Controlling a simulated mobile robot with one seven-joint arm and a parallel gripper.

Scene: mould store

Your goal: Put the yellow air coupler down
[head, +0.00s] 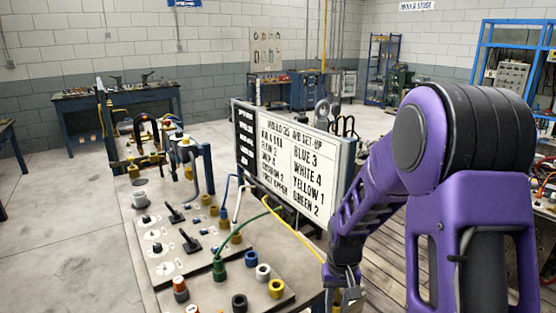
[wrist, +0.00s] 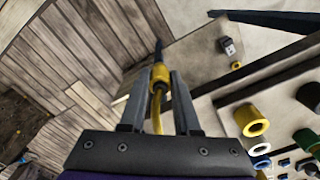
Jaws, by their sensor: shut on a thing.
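The yellow air coupler (wrist: 159,77) is between the two fingers of my gripper (wrist: 160,85) in the wrist view, with its yellow hose (wrist: 157,112) running back toward the palm. In the head view my gripper (head: 343,296) is low at the bottom, beside the bench's right edge, and the yellow hose (head: 292,222) runs from the sign board down to it. The coupler itself is hard to make out there. In the wrist view, wooden planks and a bench edge lie beyond the coupler; I cannot tell its height above them.
The bench (head: 212,298) holds a green coupler (head: 219,269) on a green hose, and yellow, white, blue and black round fittings. A sign board (head: 292,150) stands upright behind them, listing "YELLOW 1". A wooden plank floor (head: 390,255) lies right of the bench.

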